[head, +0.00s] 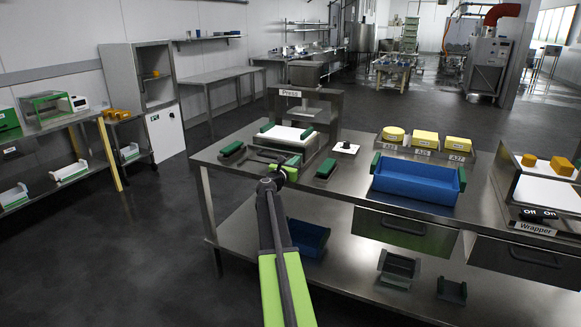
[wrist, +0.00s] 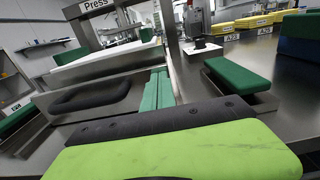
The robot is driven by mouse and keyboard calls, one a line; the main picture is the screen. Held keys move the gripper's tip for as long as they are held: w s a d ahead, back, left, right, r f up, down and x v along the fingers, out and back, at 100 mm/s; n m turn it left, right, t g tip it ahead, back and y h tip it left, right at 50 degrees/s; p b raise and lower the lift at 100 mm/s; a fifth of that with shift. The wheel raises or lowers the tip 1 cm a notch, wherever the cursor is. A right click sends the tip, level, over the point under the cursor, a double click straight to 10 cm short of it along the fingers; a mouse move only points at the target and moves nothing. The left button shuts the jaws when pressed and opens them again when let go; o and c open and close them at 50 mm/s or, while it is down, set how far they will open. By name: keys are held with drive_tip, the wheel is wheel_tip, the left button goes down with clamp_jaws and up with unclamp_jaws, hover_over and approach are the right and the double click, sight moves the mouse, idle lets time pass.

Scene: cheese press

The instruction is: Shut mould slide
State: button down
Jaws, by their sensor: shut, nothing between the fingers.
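The mould slide (head: 287,133) is a white slab with green end pieces, standing out toward me from under the frame of the press (head: 328,100). In the wrist view its white top (wrist: 108,62) lies under the "Press" sign, with a dark bar handle (wrist: 90,97) on its metal front. My gripper (head: 268,158) is shut and empty, close in front of the slide. Its lime and black body fills the bottom of the wrist view and hides part of the slide's front. I cannot tell whether it touches the handle.
A green-topped block (head: 326,168) lies right of the slide, and another (head: 232,149) lies left of it. A blue tray (head: 415,184) and several yellow cheeses (head: 425,139) stand further right on the steel table. A small white plate with a black knob (head: 346,147) lies between.

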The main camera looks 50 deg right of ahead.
drive_tip(key=x, duration=0.3)
drive_tip(key=shift+d, duration=0.3)
drive_tip(key=v, duration=1.4)
